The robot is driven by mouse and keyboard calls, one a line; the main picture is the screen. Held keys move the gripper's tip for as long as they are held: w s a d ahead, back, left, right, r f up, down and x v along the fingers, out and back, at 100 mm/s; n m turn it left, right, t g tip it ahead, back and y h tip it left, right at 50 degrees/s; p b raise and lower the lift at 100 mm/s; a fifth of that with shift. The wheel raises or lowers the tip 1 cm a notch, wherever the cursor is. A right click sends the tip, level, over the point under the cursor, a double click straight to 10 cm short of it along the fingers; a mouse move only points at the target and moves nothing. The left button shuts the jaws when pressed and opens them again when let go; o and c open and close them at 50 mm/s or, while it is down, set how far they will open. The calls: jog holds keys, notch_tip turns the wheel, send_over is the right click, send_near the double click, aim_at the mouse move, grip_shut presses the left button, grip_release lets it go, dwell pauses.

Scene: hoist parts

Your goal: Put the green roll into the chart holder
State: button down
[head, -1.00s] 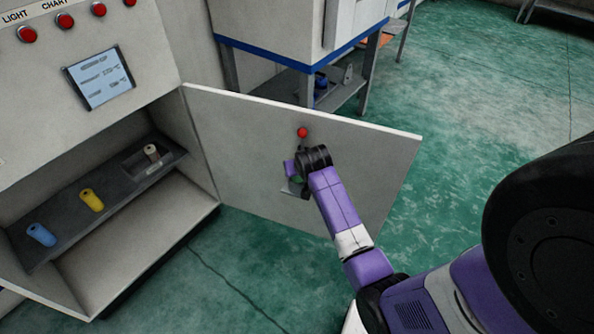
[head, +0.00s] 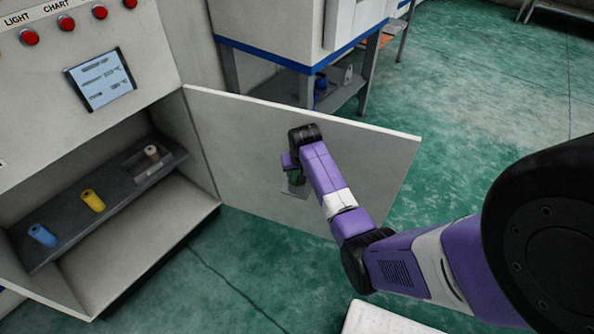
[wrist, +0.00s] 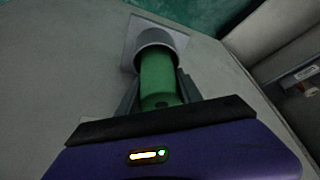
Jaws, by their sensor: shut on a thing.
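The green roll (head: 297,178) is in my gripper, in front of the open cabinet door. In the wrist view the green roll (wrist: 158,78) stands between the two fingers of my gripper (wrist: 158,92), which is shut on it. The chart holder (wrist: 155,38) is a grey round cup on a pale plate fixed to the door. The roll's far end is at the cup's mouth; I cannot tell how deep it sits. In the head view the holder's plate (head: 294,193) shows just below the roll, and my wrist hides part of this area.
The open door (head: 245,150) extends right from the cabinet. A blue roll (head: 41,235), a yellow roll (head: 92,200) and a pale roll (head: 152,153) are on the cabinet's dark shelf (head: 75,227). A table with a blue edge (head: 275,55) stands behind the door. The green floor at right is open.

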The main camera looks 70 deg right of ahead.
jog(key=shift+a+f+b, duration=0.15)
jog(key=shift+f+b, duration=0.15)
jog(key=shift+f, duration=0.4)
jog(key=c, duration=0.8)
grip_release()
jog(key=shift+s+a+f, duration=0.1)
jog(key=shift+a+f, duration=0.05)
jog(key=shift+r, duration=0.35)
jog(key=p+v, duration=0.2)
jog(key=v, duration=1)
jog(key=shift+d+r, duration=0.3)
jog(key=shift+r, duration=0.2)
